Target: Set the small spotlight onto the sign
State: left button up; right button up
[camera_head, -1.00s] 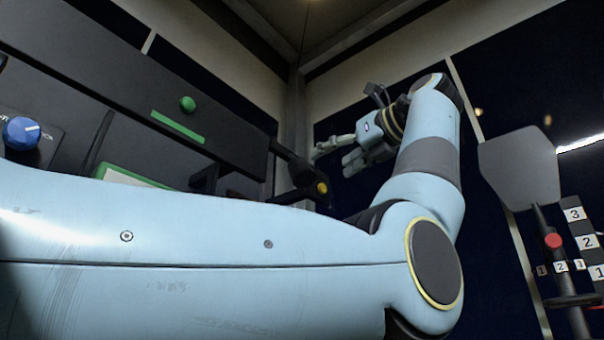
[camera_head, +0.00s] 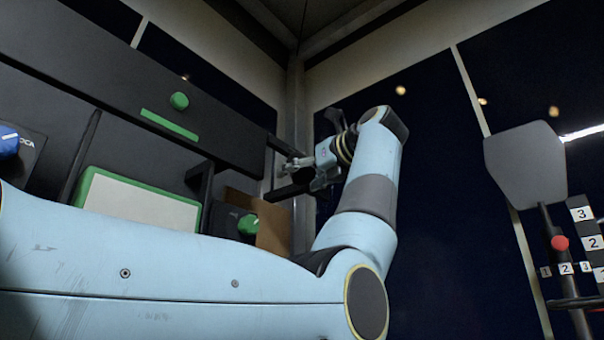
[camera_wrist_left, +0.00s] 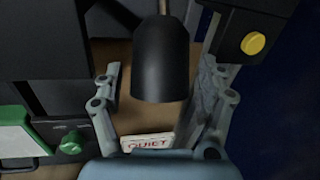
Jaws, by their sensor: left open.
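In the left wrist view a black, bell-shaped lamp head (camera_wrist_left: 161,62), which looks like the small spotlight, hangs on a thin stem from above. My left gripper (camera_head: 312,172) is open, with its fingers (camera_wrist_left: 158,100) on either side of the lamp head and gaps showing on both sides. I cannot tell how deep the lamp is between the fingers. A small white sign with red letters "QUIET" (camera_wrist_left: 148,143) shows below the lamp, partly hidden by my gripper's body. In the head view the lamp and sign cannot be made out. My right gripper is not in view.
A long black beam (camera_head: 130,95) with a green knob and strip runs to the corner near my left gripper. Below it are a green-framed white panel (camera_head: 140,205) and a green knob (camera_head: 248,224). A black box with a yellow button (camera_wrist_left: 253,43) flanks the gripper.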

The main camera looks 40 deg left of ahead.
pick_arm(q)
jog(key=c, duration=1.2)
jog(key=shift+a+f+y+b, duration=0.3)
jog(key=shift+y+b, duration=0.3)
jog(key=shift+b, duration=0.5)
jog(key=y+b, duration=0.1)
jog(key=b, duration=0.1)
jog(key=a+m+t+y+b, duration=0.1)
jog(key=shift+f+t+y+b, duration=0.15)
jog(key=shift+t+y+b, duration=0.15)
jog(key=shift+y+b, duration=0.1)
jog(key=shift+w+a+m+t+y+b, duration=0.1)
jog(key=shift+a+m+t+y+b, duration=0.3)
jog(key=shift+y+b, duration=0.55)
jog(key=shift+a+r+m+t+y+b, duration=0.3)
jog(key=shift+r+t+y+b, duration=0.1)
jog(key=shift+t+y+b, duration=0.2)
jog(key=o, duration=1.2)
jog(key=shift+d, duration=0.1)
